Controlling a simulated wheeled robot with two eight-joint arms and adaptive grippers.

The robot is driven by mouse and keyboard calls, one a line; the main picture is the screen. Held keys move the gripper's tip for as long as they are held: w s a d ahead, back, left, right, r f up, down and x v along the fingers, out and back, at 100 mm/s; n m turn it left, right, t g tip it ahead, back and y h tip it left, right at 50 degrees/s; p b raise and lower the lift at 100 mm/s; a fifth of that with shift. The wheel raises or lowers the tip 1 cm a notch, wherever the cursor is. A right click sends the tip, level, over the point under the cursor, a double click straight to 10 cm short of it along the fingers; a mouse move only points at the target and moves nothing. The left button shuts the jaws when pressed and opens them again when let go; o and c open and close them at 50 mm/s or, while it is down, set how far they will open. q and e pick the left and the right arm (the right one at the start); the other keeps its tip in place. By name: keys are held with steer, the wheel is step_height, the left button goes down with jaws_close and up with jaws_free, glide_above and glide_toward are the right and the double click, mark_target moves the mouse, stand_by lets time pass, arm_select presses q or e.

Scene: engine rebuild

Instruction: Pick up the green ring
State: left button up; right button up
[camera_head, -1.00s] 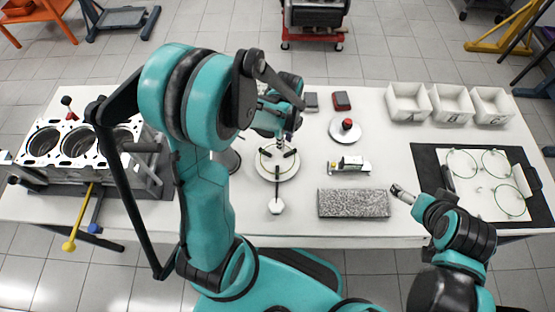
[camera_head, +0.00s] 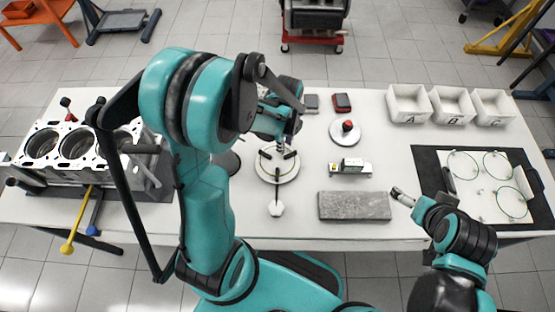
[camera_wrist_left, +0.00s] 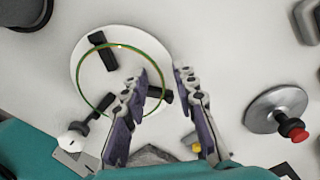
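A thin green ring (camera_wrist_left: 78,70) lies on a round white plate (camera_wrist_left: 90,95) with dark clamp-like blocks. In the head view this plate (camera_head: 277,178) stands mid-table, and the ring on it is faint and partly hidden by my left arm. My left gripper (camera_wrist_left: 162,72) is open above the plate's right side in the wrist view. Its two fingertips appear to straddle the ring's right edge, one inside and one outside; contact cannot be told. My right gripper (camera_head: 402,196) hovers near the table's front right, its fingers too small to read.
Three more green rings (camera_head: 463,164) lie on a white sheet with a black border at the right. A grey block (camera_head: 354,206), a small device (camera_head: 350,167) and a red-button disc (camera_head: 345,131) are near the plate. White bins (camera_head: 407,104) stand behind; an engine block (camera_head: 70,148) is left.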

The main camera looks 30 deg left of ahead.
arm_select(q)
jaws_close()
steer(key=shift+r, duration=0.15)
